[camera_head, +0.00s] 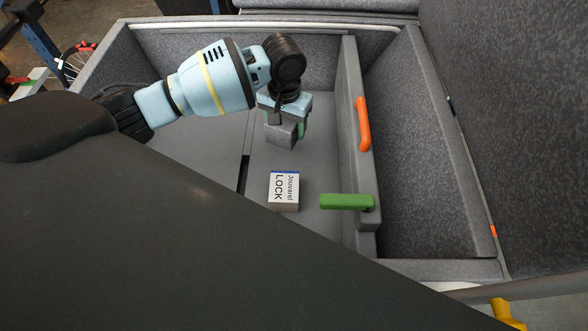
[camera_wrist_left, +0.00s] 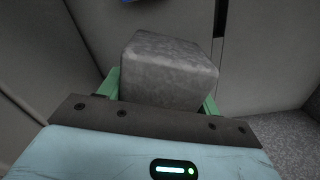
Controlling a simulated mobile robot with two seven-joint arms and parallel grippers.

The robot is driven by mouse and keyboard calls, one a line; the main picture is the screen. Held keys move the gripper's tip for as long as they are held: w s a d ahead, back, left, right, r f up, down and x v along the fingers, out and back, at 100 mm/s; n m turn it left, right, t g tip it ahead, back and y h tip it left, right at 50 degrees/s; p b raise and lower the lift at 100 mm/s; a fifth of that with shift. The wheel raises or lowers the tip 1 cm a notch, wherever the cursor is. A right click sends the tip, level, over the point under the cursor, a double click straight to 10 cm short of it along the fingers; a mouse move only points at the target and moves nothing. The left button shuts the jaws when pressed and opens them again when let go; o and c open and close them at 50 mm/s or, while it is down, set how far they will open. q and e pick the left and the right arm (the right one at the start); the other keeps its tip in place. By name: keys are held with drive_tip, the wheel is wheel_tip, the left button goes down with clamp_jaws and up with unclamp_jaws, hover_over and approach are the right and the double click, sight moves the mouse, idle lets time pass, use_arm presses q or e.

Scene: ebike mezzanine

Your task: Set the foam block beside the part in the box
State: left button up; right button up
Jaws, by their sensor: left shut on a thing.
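My left gripper (camera_head: 287,122) reaches into the grey box (camera_head: 349,150) from the upper left. It is shut on the grey foam block (camera_head: 281,134), which also shows between the green fingers in the left wrist view (camera_wrist_left: 168,72). In the head view, the white part labelled "Jouvarel LOCK" (camera_head: 284,192) lies on the box floor, nearer the camera than the held block and apart from it. I cannot tell whether the block touches the floor. My right gripper is not in view.
A divider wall with an orange handle (camera_head: 363,124) and a green handle (camera_head: 346,202) stands right of the part. A dark slot (camera_head: 244,175) runs along the floor to its left. A dark surface covers the lower left. The floor around the part is clear.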

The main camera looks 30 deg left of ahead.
sight(287, 157)
use_arm(q)
drive_tip(key=shift+f, duration=0.1)
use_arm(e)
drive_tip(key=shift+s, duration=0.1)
use_arm(q)
wheel_tip(287, 157, down, 4)
drive_tip(key=shift+s+r+b, duration=0.15)
drive_tip(key=shift+b, duration=0.15)
drive_tip(key=shift+f, duration=0.55)
wheel_tip(287, 157, down, 4)
drive_tip(key=shift+b, duration=0.4)
drive_tip(key=shift+f, duration=0.4)
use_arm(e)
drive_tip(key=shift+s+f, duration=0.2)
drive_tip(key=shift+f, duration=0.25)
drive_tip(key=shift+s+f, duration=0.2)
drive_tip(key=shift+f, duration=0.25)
use_arm(q)
drive_tip(key=shift+f, duration=0.15)
drive_tip(key=o, duration=1)
